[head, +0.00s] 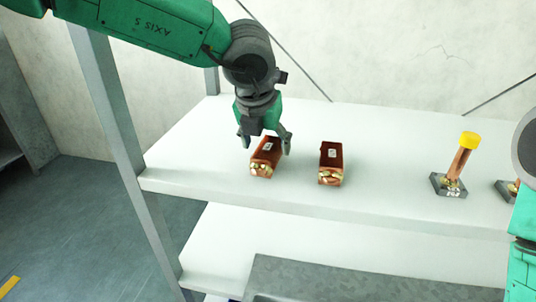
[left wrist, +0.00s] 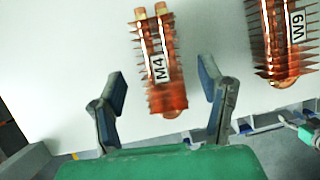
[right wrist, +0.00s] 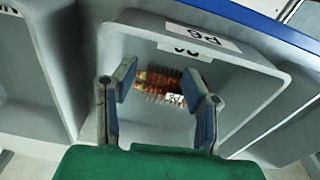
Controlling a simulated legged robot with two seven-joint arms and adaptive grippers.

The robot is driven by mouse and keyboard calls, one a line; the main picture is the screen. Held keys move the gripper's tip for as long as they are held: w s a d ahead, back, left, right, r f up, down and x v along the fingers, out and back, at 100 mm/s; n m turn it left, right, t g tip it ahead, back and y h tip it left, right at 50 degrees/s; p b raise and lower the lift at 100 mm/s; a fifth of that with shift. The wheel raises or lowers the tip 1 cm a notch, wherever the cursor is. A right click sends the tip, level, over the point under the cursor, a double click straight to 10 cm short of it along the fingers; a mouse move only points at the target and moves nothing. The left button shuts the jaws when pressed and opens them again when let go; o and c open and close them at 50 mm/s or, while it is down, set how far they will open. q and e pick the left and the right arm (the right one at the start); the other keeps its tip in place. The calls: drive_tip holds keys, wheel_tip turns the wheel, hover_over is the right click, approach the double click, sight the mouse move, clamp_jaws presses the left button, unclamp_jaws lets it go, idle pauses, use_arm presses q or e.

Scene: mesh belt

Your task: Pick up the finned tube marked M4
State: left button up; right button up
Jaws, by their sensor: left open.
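The copper finned tube marked M4 (left wrist: 155,45) lies on the white shelf, its white label facing up. In the head view it is the left of two finned tubes (head: 263,168). My left gripper (head: 266,145) is open above it, with one finger to each side; the left wrist view also shows the open fingers (left wrist: 162,85) apart from the tube, around its near end. My right gripper (right wrist: 158,80) shows in the right wrist view, open over a grey bin (right wrist: 125,45) with another finned tube (right wrist: 165,86) inside.
A second finned tube, marked W9 (left wrist: 285,40), lies to the right of M4 (head: 331,165) with a gap between. Further right a copper part with a yellow top (head: 468,139) stands on a dark base. A grey shelf post (head: 125,140) rises at the left.

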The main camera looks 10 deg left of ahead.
sight(266, 147)
use_arm(q)
drive_tip(key=x, duration=0.3)
drive_tip(key=shift+d+f, duration=0.1)
drive_tip(key=shift+d, duration=0.1)
use_arm(e)
drive_tip(key=shift+d, duration=0.2)
use_arm(q)
drive_tip(key=shift+a, duration=0.25)
clamp_jaws()
use_arm(e)
drive_tip(key=shift+a+r, duration=0.1)
drive_tip(key=shift+a, duration=0.1)
